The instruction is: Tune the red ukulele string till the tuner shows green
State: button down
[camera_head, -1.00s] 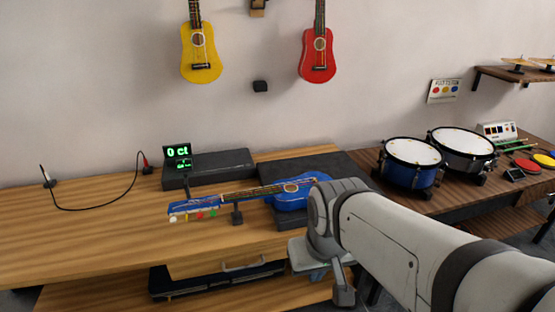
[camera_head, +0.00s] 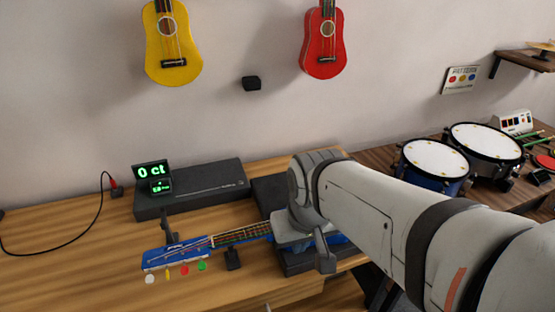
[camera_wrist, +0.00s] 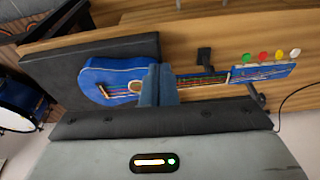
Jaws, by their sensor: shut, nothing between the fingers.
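The blue ukulele (camera_head: 243,235) lies on the bench. Its headstock (camera_head: 175,255) points left, with white, yellow, red (camera_head: 184,270) and green pegs along its near edge. My arm covers most of its body in the head view. My gripper (camera_wrist: 159,70) is shut and empty, over the body near the neck joint and away from the pegs.
A dark flat case (camera_head: 195,188) lies behind the ukulele, and a black stand (camera_head: 233,260) is under its neck. A cable (camera_head: 100,215) curves over the bench at left. A yellow ukulele (camera_head: 172,50) and a red one (camera_head: 324,45) hang on the wall. Drums (camera_head: 432,165) stand at right.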

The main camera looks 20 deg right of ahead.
jog(key=shift+s+a, duration=0.1)
jog(key=shift+a, duration=0.1)
jog(key=w+d+m+y+p, duration=0.4)
jog(key=w+m+y+p, duration=0.15)
jog(key=w+m, duration=0.55)
jog(key=w+d+f+m+t+y+p, duration=0.1)
jog(key=w+d+f+m+t+p, duration=0.2)
jog(key=w+d+m, duration=0.4)
jog(key=d+t, duration=0.1)
jog(key=d, duration=0.2)
jog(key=shift+w+d+f, duration=0.2)
jog(key=shift+w+f, duration=0.1)
jog(key=shift+w, duration=0.1)
jog(key=shift+f, duration=0.1)
notch_tip(320, 180, down, 8)
jog(key=b, duration=0.5)
jog(key=shift+b, duration=0.35)
jog(key=shift+f+b, duration=0.35)
jog(key=shift+b, duration=0.1)
